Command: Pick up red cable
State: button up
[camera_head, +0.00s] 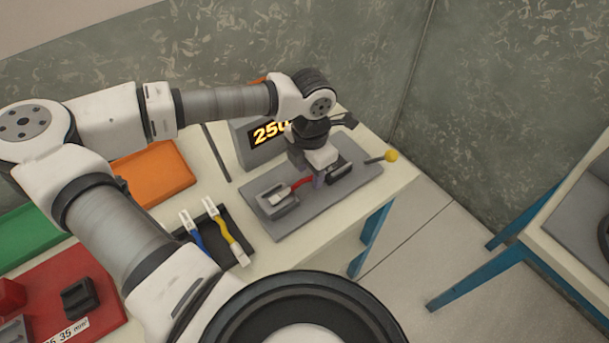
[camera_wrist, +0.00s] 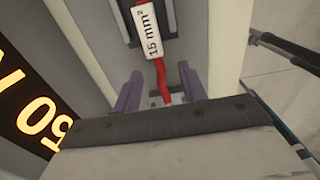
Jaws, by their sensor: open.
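The red cable (camera_head: 301,184) lies on the grey test plate (camera_head: 292,226), its white end lug in a grey clamp block (camera_head: 282,203). My gripper (camera_head: 319,180) is low over the plate at the cable's right end. My gripper in the wrist view (camera_wrist: 161,92) is open, with a finger on each side of the cable and gaps between. The cable's near end is partly hidden by my gripper's body.
A display unit (camera_head: 250,152) reading about "250" stands behind the plate. A lever with a yellow knob (camera_head: 391,156) sticks out right. A black tray (camera_head: 182,235) holds blue (camera_head: 194,231) and yellow (camera_head: 226,232) cables. Orange (camera_head: 155,174), green (camera_head: 35,238) and red (camera_head: 110,305) trays are left.

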aim_at(310, 175)
jog(key=shift+f, duration=0.25)
grip_shut()
jog(key=shift+r, duration=0.1)
notch_tip(310, 175, up, 20)
jog(key=b, duration=0.3)
